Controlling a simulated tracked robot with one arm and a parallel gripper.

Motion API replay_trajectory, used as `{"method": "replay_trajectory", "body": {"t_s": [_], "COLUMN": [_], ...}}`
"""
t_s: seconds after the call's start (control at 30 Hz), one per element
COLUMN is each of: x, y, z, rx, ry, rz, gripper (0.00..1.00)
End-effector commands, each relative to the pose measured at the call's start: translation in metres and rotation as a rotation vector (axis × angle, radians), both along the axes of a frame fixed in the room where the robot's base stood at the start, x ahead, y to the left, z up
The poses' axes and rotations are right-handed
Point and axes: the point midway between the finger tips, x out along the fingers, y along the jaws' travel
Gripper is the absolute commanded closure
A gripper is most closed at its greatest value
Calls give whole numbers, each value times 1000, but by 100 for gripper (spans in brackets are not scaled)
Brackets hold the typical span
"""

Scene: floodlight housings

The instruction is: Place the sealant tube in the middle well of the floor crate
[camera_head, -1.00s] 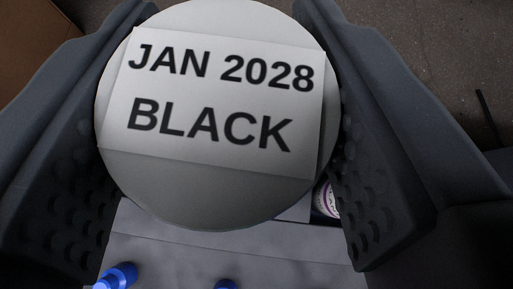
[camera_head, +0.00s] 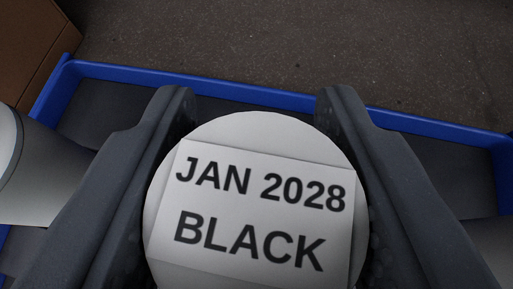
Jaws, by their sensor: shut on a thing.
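My gripper (camera_head: 255,185) is shut on the sealant tube (camera_head: 250,132), with one finger on each side of it. The tube's round pale end faces the camera and carries a white label reading "JAN 2028 BLACK". The floor crate (camera_head: 220,90) has a blue rim and dark grey inside; it lies below and beyond the tube. The held tube hides the crate's central part, so I cannot tell how far above the well it is or whether it touches.
A pale cylinder (camera_head: 35,170) stands in the crate's left part. Another grey rounded surface (camera_head: 490,245) shows at the lower right. A brown cardboard box (camera_head: 25,45) is at the upper left. Bare dark floor (camera_head: 290,40) lies beyond the crate.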

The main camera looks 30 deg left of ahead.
Motion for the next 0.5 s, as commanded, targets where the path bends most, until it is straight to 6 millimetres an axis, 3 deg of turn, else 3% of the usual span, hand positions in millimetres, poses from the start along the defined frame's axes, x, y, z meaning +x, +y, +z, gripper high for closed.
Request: {"method": "replay_trajectory", "body": {"t_s": [0.17,0.2,0.23,0.5], "x": [1,1,1,1], "y": [0,0,0,0], "z": [-2,-1,-1,-1], "rx": [1,0,0,0], "ry": [-2,-1,-1,-1], "rz": [-1,-1,-1,-1], "gripper": [100,52,43,41]}}
